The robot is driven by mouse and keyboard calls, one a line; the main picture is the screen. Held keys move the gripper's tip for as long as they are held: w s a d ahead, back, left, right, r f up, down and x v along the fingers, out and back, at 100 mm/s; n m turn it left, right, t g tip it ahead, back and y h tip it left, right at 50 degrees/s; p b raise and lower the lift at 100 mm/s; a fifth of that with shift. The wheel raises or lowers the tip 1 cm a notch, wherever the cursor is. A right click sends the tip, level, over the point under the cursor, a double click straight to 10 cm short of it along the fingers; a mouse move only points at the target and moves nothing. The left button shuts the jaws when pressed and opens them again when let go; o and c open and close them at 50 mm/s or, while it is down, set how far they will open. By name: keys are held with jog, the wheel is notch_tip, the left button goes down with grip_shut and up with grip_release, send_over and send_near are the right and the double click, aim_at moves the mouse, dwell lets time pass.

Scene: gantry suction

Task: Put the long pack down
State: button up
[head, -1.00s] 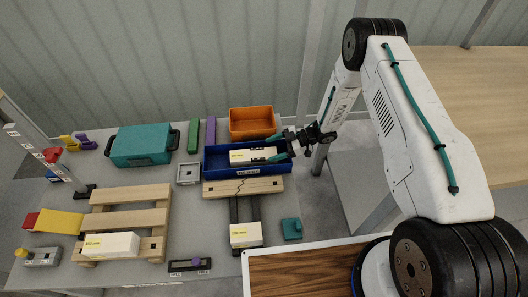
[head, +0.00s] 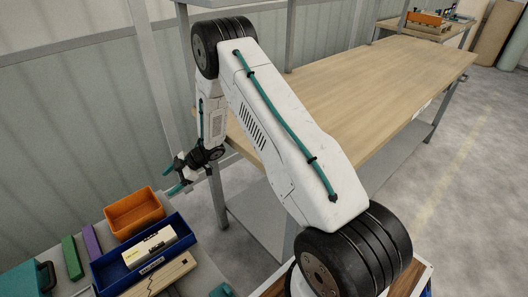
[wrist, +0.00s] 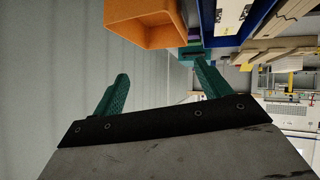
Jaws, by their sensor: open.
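The long pack, a white box with a yellow label (head: 150,246), lies in the blue bin (head: 182,249) in the head view. The pack also shows at the top of the wrist view (wrist: 232,14), inside the blue bin (wrist: 207,22). My gripper (head: 174,177) has teal fingers and hangs above and to the right of the bin, clear of the pack. In the wrist view the two fingers (wrist: 162,72) stand wide apart with nothing between them.
An orange bin (head: 134,212) stands behind the blue bin. A wooden board (head: 160,277) lies in front of it, and green (head: 72,258) and purple (head: 91,240) blocks are to the left. A long bare wooden bench (head: 350,85) stretches behind my arm.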

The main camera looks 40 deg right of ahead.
jog(key=w+d+r+m+t+h, duration=0.2)
jog(key=w+d+r+t+h, duration=0.15)
jog(key=r, duration=0.65)
jog(key=s+d+r+m+h, duration=0.2)
jog(key=d+r+h, duration=0.1)
jog(key=r, duration=0.4)
jog(key=s+d+r+m+t+h, duration=0.1)
jog(key=s+d+r+m+h, duration=0.15)
jog(key=r, duration=0.45)
jog(key=s+d+r+m+h, duration=0.2)
jog(key=d+r, duration=0.1)
jog(key=r, duration=0.5)
jog(key=s+d+r+m+g+h, duration=0.1)
jog(key=s+d+r+m+h, duration=0.15)
jog(key=s+r, duration=0.45)
jog(key=s+a+m+g+y, duration=0.1)
jog(key=s+a+m+g, duration=0.1)
jog(key=s, duration=1.5)
jog(key=s+a+m+g+y, duration=0.2)
jog(key=s+a+m+g, duration=0.1)
jog(key=s, duration=1.5)
jog(key=a+g, duration=0.1)
jog(key=a, duration=0.1)
jog(key=shift+s+a, duration=0.25)
jog(key=shift+a, duration=0.15)
jog(key=shift+g, duration=0.25)
